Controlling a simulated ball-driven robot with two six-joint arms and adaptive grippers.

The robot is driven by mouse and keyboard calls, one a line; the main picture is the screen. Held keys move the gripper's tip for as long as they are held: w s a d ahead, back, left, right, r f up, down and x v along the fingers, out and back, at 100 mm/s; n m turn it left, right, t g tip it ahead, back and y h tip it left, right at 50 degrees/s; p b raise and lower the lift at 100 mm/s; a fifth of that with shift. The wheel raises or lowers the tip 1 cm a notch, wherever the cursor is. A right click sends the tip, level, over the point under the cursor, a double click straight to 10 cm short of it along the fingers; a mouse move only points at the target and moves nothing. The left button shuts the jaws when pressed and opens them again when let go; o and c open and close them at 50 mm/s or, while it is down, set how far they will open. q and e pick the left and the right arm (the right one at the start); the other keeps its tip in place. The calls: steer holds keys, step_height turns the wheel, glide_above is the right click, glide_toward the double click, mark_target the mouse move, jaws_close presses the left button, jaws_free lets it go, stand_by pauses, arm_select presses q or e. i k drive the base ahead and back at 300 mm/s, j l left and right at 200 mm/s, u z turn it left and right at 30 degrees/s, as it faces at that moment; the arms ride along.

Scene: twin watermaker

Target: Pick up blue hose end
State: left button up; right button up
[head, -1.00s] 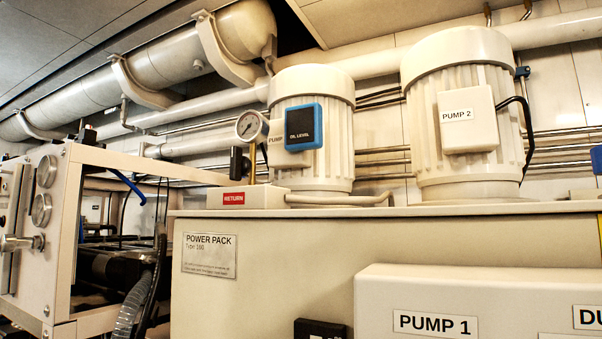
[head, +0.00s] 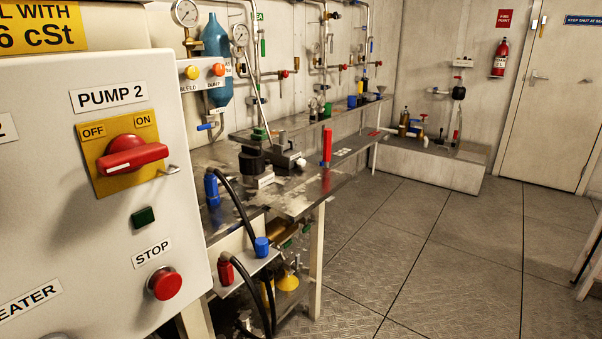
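A blue hose end (head: 211,190) stands upright at the near left edge of the metal bench, just right of the control cabinet. A black hose (head: 236,203) leaves its top and hangs down in an arc in front of the bench. A similar red hose end (head: 226,271) stands lower down on a small light shelf, with its own black hose. A separate blue cylindrical piece (head: 262,247) is on that same shelf. Neither of my grippers is in view.
The control cabinet (head: 105,235) with a red PUMP 2 switch (head: 131,157) and red stop button (head: 164,284) fills the near left. Gauges and valves line the wall behind the bench (head: 300,195). The tiled floor (head: 430,260) to the right is clear.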

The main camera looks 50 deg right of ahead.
mark_target(209, 179)
steer(key=z, duration=0.85)
